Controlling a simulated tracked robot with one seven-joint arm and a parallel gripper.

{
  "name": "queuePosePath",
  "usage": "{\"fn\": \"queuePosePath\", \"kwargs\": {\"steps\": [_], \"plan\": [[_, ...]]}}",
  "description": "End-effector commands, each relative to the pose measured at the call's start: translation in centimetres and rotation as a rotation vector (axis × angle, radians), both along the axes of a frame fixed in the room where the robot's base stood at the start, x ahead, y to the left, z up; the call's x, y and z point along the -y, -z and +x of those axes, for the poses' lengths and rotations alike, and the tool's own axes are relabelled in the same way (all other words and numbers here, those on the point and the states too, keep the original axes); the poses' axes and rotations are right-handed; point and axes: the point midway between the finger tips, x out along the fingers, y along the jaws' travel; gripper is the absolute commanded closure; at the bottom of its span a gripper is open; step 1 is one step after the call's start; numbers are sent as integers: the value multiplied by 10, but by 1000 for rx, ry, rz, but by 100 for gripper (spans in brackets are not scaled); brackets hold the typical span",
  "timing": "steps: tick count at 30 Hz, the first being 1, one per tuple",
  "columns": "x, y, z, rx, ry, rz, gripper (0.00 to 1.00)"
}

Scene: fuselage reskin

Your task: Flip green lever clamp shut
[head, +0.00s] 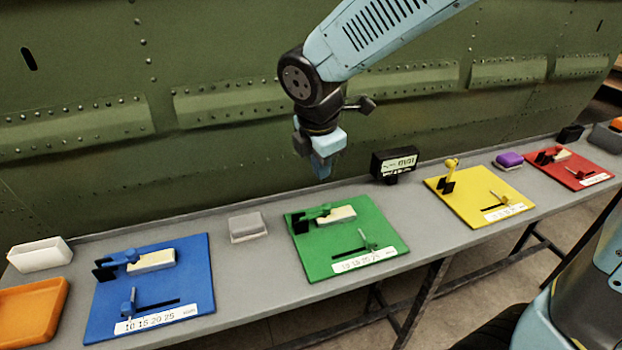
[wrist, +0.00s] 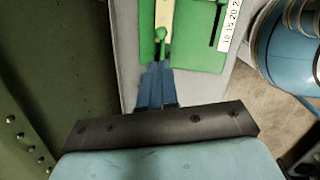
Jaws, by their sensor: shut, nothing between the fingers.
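The green board (head: 345,258) lies on the grey bench and carries the green lever clamp (head: 312,214) at its back left, beside a cream block (head: 341,214). The clamp's lever looks low, lying towards the block; I cannot tell whether it is fully down. My gripper (head: 321,174) is shut and empty, pointing down above the bench behind the clamp. In the wrist view the closed fingers (wrist: 157,72) point towards the green lever (wrist: 161,42), with the cream block (wrist: 165,12) beyond it. I cannot tell whether the fingertips touch the clamp.
A blue board (head: 190,255) stands left, a yellow board (head: 470,208) and a red board (head: 590,167) right. A grey block (head: 247,227) and a black display box (head: 394,163) flank the green board. The green fuselage wall (head: 90,180) rises close behind the bench.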

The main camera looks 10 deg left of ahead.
Motion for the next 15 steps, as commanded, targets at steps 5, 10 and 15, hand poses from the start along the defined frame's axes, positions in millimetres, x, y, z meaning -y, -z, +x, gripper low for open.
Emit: {"fn": "queuePosePath", "kwargs": {"steps": [5,10,15], "plan": [[24,-26,4,3,4,3,100],[41,-45,6,2,2,3,100],[50,-55,7,0,0,1,100]]}}
